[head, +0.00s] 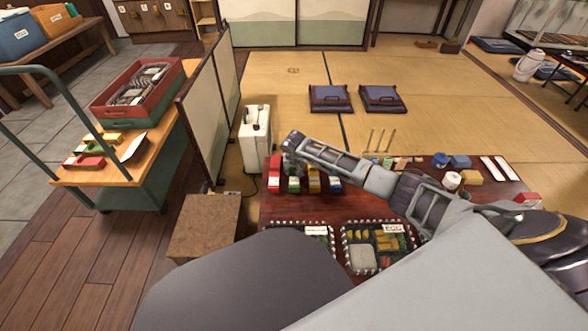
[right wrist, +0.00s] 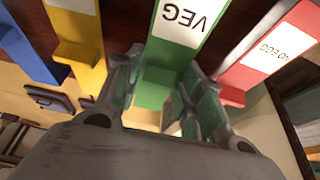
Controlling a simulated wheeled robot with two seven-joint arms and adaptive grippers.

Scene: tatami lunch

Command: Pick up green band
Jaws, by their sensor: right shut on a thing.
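The green band (head: 294,185), with a white label reading VEG in the right wrist view (right wrist: 172,60), stands in a row near the back left of the dark red table. My right gripper (head: 289,160) reaches over it from the right. In the right wrist view its fingers (right wrist: 166,95) lie on either side of the green band's near end and are shut on it. The band still appears in line with its neighbours; I cannot tell whether it touches the table. My left gripper is not in view.
A red band (head: 274,174) marked NO EGG stands close on one side, and a yellow band (head: 314,180) and a blue band (head: 336,184) on the other. A lunch tray (head: 344,235) marked EGG lies in front. A white heater (head: 255,150) stands behind.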

